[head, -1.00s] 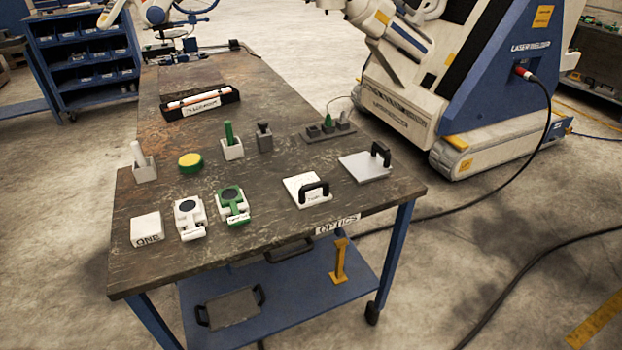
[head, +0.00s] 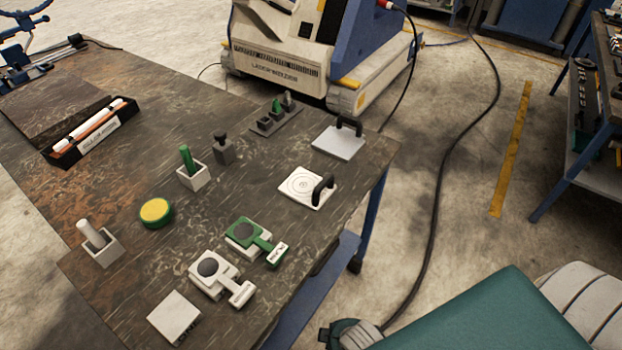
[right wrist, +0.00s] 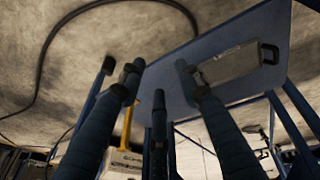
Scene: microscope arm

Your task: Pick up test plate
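The plate that seems to be the test plate (head: 303,186) lies flat on the workbench (head: 130,300) near its right edge in the head view. It is white and square, with concentric circles on its face and a black handle (head: 323,189) on its right side. My right gripper (right wrist: 160,82) shows in the right wrist view with its fingers spread and nothing between them. It faces the bench's lower blue shelf and the floor, apart from the plate. My right arm (head: 475,315) enters at the lower right of the head view. My left gripper is not in view.
A grey plate with a black handle (head: 338,141) lies behind the white one. Green (head: 250,237) and white (head: 217,274) slide-like fixtures, a yellow-topped puck (head: 155,213) and small holders stand leftward.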

